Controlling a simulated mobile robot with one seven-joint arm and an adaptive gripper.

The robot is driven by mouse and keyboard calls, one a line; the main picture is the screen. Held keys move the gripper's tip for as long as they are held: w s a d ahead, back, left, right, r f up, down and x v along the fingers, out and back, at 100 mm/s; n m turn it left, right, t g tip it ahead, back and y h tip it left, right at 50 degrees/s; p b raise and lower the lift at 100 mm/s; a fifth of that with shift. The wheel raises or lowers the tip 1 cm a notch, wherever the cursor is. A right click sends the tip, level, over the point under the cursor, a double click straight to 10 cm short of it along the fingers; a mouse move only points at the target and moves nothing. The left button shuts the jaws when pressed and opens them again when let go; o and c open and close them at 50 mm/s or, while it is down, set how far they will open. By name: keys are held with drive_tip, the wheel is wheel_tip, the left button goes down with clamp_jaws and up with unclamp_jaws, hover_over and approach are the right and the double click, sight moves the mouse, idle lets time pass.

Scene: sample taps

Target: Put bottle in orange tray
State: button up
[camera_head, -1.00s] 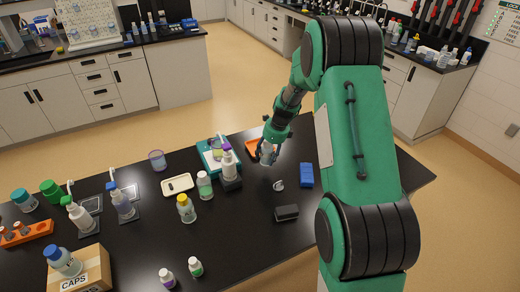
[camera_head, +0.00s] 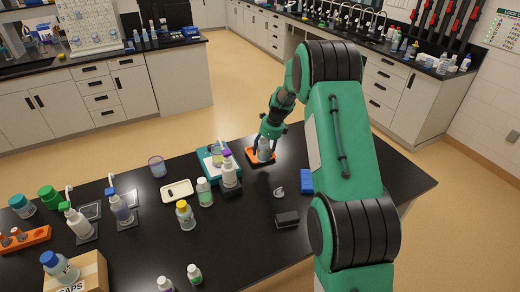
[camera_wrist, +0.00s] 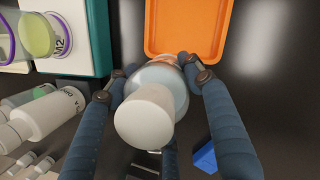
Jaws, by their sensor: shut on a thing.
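My gripper (camera_head: 265,146) is shut on a pale, translucent bottle with a white cap. In the wrist view the bottle (camera_wrist: 148,112) is between the blue-grey fingers, its cap toward the camera. The orange tray (camera_wrist: 188,28) is flat and rectangular, and its inside looks empty in the wrist view. In the head view the tray (camera_head: 250,157) lies on the black bench under and around my gripper. The bottle's far end overlaps the tray's near edge in the wrist view. I cannot tell whether the bottle touches the tray.
A teal device (camera_head: 207,158) and a white pump bottle (camera_head: 229,172) stand close on the left. A blue box (camera_head: 306,181), a small round metallic item (camera_head: 279,191) and a black block (camera_head: 287,219) lie nearer. Bench to the right of the tray is clear.

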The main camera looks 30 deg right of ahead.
drive_tip(key=w, duration=0.2)
drive_tip(key=w+d, duration=0.1)
drive_tip(key=w, duration=0.2)
drive_tip(key=w+d+b, duration=0.1)
drive_tip(key=w, duration=0.2)
drive_tip(key=shift+d+f, duration=0.1)
drive_tip(key=shift+f, duration=0.3)
drive_tip(key=shift+f+b, duration=0.45)
drive_tip(key=shift+f, duration=1.25)
drive_tip(key=shift+f, duration=0.15)
drive_tip(key=o, duration=1.2)
drive_tip(key=shift+o, duration=0.2)
